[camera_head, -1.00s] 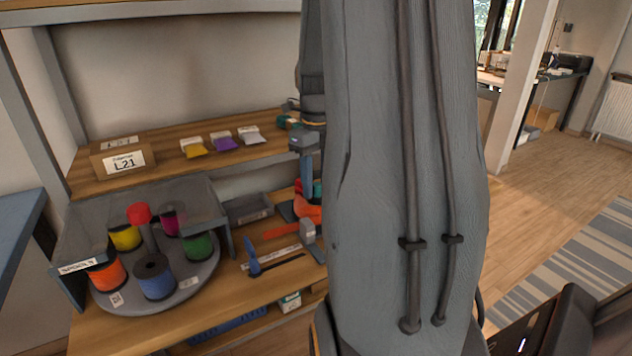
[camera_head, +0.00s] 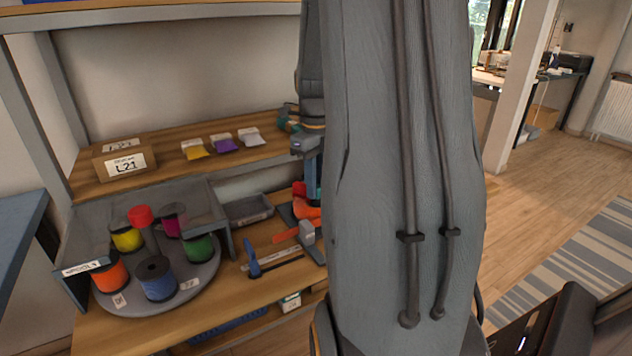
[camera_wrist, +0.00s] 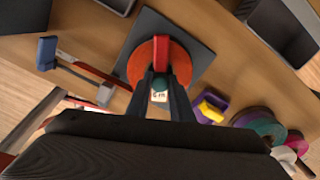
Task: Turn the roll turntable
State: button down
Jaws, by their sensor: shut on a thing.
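A round grey turntable (camera_head: 205,285) stands at the left on the bench, carrying several coloured spools and a post topped by a red knob (camera_head: 140,215). My gripper (camera_wrist: 161,76) is away from it, to its right. In the wrist view its fingers point down at an orange disc with a red bar (camera_wrist: 162,52) on a dark square plate (camera_wrist: 200,62). The jaws are shut on what looks like the red bar. A small teal piece and a white tag show between the fingers. In the head view my arm hides most of this spot.
A grey hood covers the back of the turntable. A blue-handled tool (camera_head: 253,262) and a grey tray (camera_head: 245,210) lie between the turntable and my gripper. A cardboard box (camera_head: 120,158) and small packets stand on the shelf. Purple, yellow and teal items (camera_wrist: 205,110) lie right in the wrist view.

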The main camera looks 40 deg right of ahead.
jog(key=shift+r+n+p, duration=0.1)
jog(key=shift+n+p, duration=1.25)
jog(key=shift+n, duration=0.65)
jog(key=shift+n+p, duration=1.35)
jog(key=shift+n, duration=0.75)
jog(key=shift+n+p, duration=1.1)
jog(key=shift+n, duration=0.9)
jog(key=shift+n+p, duration=0.95)
jog(key=shift+n, duration=0.95)
jog(key=shift+n+p, duration=0.8)
jog(key=shift+n, duration=1.1)
jog(key=shift+n+p, duration=0.85)
jog(key=shift+n, duration=1.25)
jog(key=shift+d+n+p, duration=0.1)
jog(key=shift+n+p, duration=0.65)
jog(key=shift+n, duration=1.45)
jog(key=shift+n+p, duration=0.4)
jog(key=shift+n, duration=0.9)
jog(key=shift+n, duration=0.6)
